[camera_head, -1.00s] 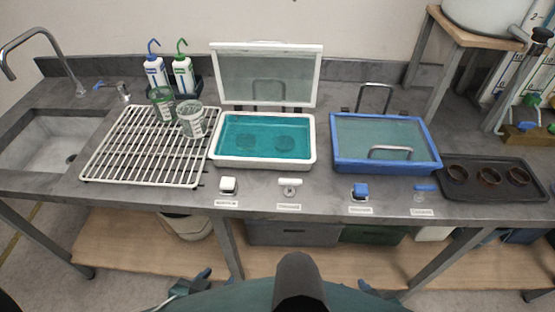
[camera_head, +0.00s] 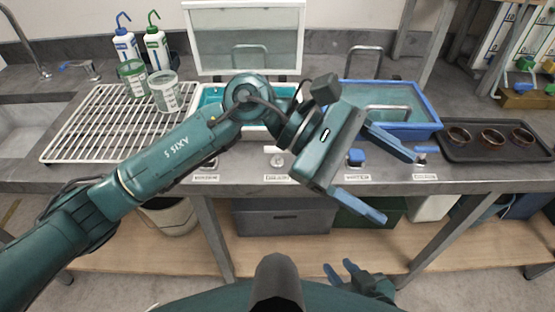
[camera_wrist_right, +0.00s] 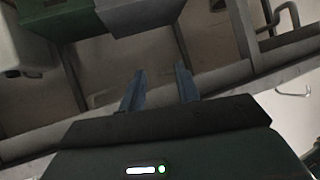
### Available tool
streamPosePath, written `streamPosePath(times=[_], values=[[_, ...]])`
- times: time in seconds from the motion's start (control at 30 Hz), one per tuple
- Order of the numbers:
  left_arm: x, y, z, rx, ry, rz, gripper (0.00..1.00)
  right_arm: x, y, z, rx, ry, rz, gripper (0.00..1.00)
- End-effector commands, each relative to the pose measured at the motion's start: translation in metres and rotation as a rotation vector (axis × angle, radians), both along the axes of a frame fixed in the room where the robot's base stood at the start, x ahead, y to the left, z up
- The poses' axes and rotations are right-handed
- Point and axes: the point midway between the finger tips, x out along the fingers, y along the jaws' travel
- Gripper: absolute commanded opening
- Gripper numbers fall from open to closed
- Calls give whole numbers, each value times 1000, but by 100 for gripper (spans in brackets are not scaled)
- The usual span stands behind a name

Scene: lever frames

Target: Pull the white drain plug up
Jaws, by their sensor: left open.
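A small white fitting (camera_head: 277,160), which looks like the white drain plug, stands on the counter front below the white basin (camera_head: 203,103), above a label. My left arm reaches across the head view and covers much of that basin. My left gripper (camera_head: 395,187) is open and empty, its blue fingers pointing right, to the right of the white fitting and near the blue controls at the counter edge. My right gripper (camera_head: 341,269) is low, in front of the counter. It also shows in the right wrist view (camera_wrist_right: 160,73), with its fingers apart and nothing between them.
A dark tray (camera_head: 495,152) holds rings. A wire rack (camera_head: 85,125) with cups (camera_head: 165,95) is left.

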Motion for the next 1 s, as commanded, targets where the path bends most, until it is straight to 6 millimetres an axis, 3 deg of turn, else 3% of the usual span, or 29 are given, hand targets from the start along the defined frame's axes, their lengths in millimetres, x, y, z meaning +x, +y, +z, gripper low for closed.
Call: streamPosePath(times=[0.03, 0.1, 0.2, 0.4, 0.53, 0.67, 1.0], values=[[8, 6, -21, 99, -205, -57, 73, 0, 3, -8, 12, -5, 1, 33], [25, 20, -43, 247, -463, -142, 73, 0, 5, -11, 22, -11, 2, 33], [60, 50, -59, 474, -785, -251, 73, -1, 6, -15, 35, -18, 2, 33], [123, 108, -45, 866, -1172, -397, 73, 0, 9, -16, 58, -34, 3, 33], [140, 126, -32, 993, -1259, -433, 73, 1, 10, -15, 66, -40, 3, 33], [145, 131, -34, 1024, -1274, -443, 73, 1, 11, -11, 68, -45, 3, 33], [168, 130, -92, 1018, -1268, -442, 73, 1, 11, -8, 61, -44, 5, 33]])
